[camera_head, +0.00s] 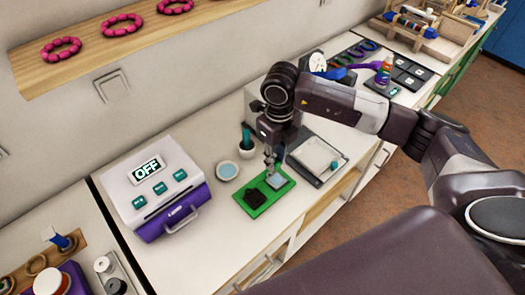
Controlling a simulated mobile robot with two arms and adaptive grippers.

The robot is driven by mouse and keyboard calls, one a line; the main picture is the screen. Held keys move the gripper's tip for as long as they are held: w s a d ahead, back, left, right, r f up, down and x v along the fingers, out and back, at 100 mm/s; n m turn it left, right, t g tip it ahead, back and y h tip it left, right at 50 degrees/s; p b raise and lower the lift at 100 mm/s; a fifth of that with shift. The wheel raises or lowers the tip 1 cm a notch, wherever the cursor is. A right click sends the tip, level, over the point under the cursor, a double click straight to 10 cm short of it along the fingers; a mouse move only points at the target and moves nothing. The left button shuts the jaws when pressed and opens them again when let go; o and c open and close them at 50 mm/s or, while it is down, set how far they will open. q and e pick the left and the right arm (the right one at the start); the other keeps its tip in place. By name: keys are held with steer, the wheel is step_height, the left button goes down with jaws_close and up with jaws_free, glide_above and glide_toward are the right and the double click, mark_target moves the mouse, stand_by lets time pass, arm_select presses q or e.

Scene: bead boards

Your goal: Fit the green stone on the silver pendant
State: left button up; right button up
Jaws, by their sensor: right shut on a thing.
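My right gripper (271,160) reaches down over the pale blue square (276,181) on a green tray (261,208). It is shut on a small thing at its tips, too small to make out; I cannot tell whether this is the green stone. I cannot tell whether it touches the square. A dark blocky thing (255,194) lies on the tray to the left of the square. I cannot clearly make out the silver pendant. My left gripper is not in view.
A white and purple machine reading OFF (157,185) stands to the left. A grey-rimmed white tray (317,154) with a small teal thing (334,165) lies to the right.

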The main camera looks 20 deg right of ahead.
mark_target(277, 180)
steer(key=shift+s+d+f, duration=0.1)
steer(key=shift+d+f, duration=0.15)
steer(key=shift+o, duration=0.2)
steer(key=shift+d+f, duration=0.2)
steer(key=shift+f, duration=0.15)
steer(key=shift+f+b, duration=0.25)
steer(key=shift+b, duration=0.1)
steer(key=shift+f+b, duration=0.4)
steer(key=shift+f, duration=0.3)
step_height(277, 180, down, 3)
steer(key=shift+r+b, duration=0.2)
steer(key=shift+b, duration=0.7)
steer(key=shift+c, duration=0.2)
steer(key=shift+o, duration=0.2)
steer(key=shift+f+b, duration=0.5)
steer(key=shift+f, duration=0.1)
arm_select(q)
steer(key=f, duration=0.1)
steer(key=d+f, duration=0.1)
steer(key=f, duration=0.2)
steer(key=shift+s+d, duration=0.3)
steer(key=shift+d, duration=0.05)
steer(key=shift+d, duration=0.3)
arm_select(e)
steer(key=shift+c, duration=0.2)
